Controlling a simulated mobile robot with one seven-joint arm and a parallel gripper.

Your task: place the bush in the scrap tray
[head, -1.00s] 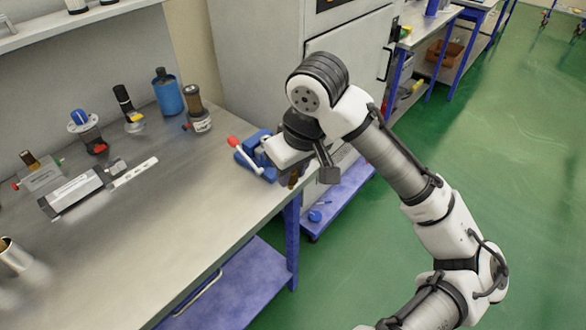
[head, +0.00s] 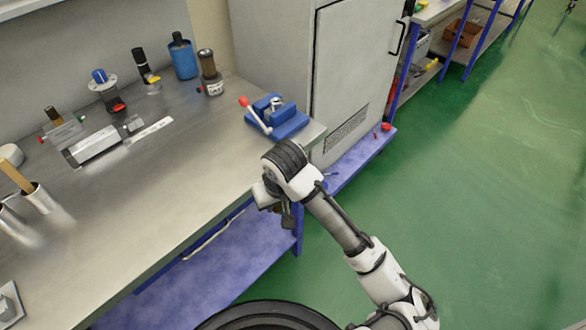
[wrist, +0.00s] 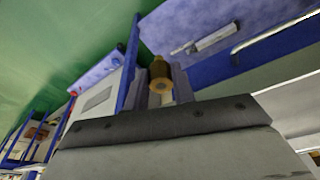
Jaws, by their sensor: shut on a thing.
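The bush is a short brass-brown cylinder (wrist: 160,74) with a hole in its end. In the wrist view it sits between the two fingers of my gripper (wrist: 163,88), which is shut on it. In the head view my gripper (head: 285,217) hangs in front of the bench's front edge, below the top; the bush cannot be made out there. I cannot pick out the scrap tray for certain. A grey object with a raised rim (head: 8,304) is cut off at the lower left of the head view.
A blue vise with a red-tipped lever (head: 285,122) stands at the bench's right corner. Bottles, valves and a cylinder line the back of the steel bench (head: 170,190). Metal cups (head: 35,200) stand at left. A blue lower shelf (head: 200,285) lies beneath. The bench's middle is clear.

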